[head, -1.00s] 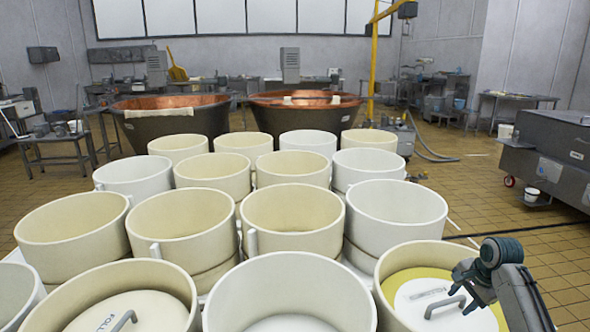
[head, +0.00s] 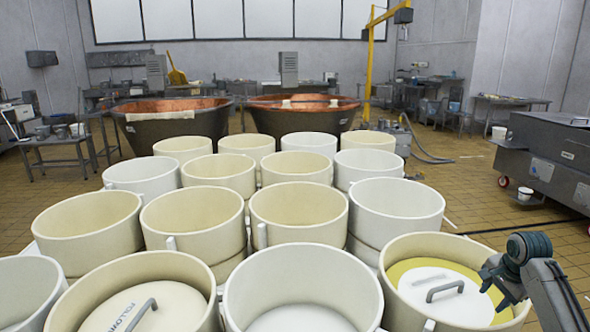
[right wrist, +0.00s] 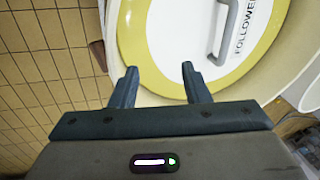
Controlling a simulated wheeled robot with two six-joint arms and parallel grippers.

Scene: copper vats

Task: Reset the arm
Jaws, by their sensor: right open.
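My right arm comes in at the lower right of the head view, and my right gripper (head: 495,275) is over the right rim of the front right mould. In the right wrist view the right gripper (right wrist: 160,85) is open, with two dark fingers apart and nothing between them. Beyond the fingers is a white follower disc (right wrist: 205,30) with a grey handle, inside a yellow ring. The same follower disc (head: 420,283) lies in the front right mould (head: 395,312) in the head view. My left gripper is not in view.
Several cream and white moulds (head: 305,212) stand close together in rows ahead. Another follower (head: 165,305) with a handle lies in a front left mould. Two copper vats (head: 170,128) stand behind. A grey machine (head: 550,160) is at the right, with open tiled floor before it.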

